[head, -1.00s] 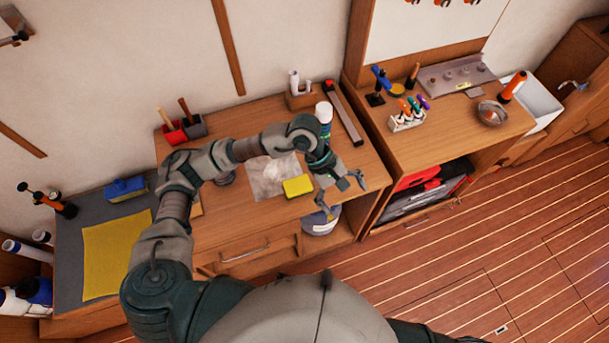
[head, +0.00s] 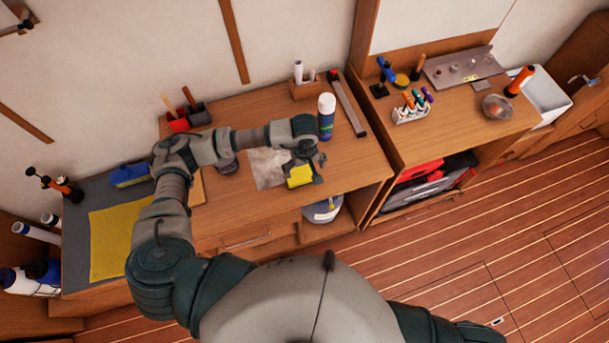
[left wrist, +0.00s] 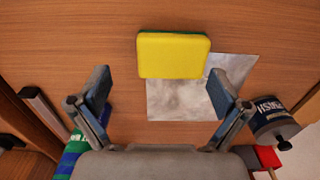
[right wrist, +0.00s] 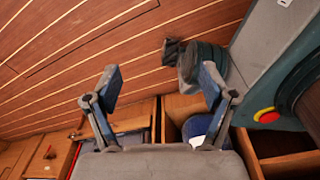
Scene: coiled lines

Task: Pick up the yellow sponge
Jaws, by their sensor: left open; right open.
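The yellow sponge (head: 299,177) lies on the wooden bench top, at the edge of a grey-white sheet (head: 268,168). My left gripper (head: 308,166) is over it in the head view and hides part of it. In the left wrist view the sponge (left wrist: 173,55) shows a yellow face and a thin green edge. It lies just beyond the open fingers of my left gripper (left wrist: 165,88), between their lines, with nothing held. My right gripper (right wrist: 162,82) is open and empty over the floor side, seen in the right wrist view.
A spray can (head: 326,117) stands close to my left wrist. A dark tin (left wrist: 275,122) is beside the sheet. A yellow cloth (head: 118,243) lies on the grey mat at left. Bare bench top (head: 352,160) lies to the right of the sponge.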

